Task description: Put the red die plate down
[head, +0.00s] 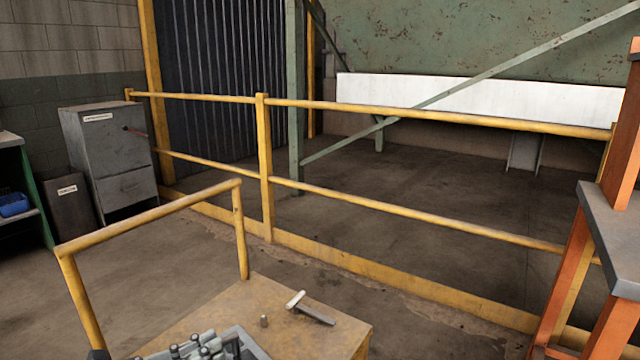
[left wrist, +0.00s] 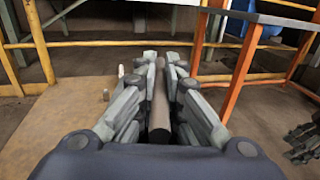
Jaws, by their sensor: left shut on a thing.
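My left gripper (head: 205,345) shows at the bottom edge of the head view, over the worn yellow table. In the left wrist view, the left gripper (left wrist: 160,75) is shut on a narrow dark brownish piece (left wrist: 159,115), seen nearly end-on between the fingers. Its colour does not read clearly as red, and I cannot tell whether it is the red die plate. No other die plate shows clearly. Grey jointed parts at the right edge of the left wrist view look like my right gripper (left wrist: 304,143); its jaw state is unclear.
The yellow table (head: 215,305) carries a hammer (head: 312,308) and a small grey cylinder (head: 264,321) near its far corner. A yellow rail (head: 150,215) stands along its left side. An orange frame with a grey top (head: 612,225) stands at right. Floor shows between them.

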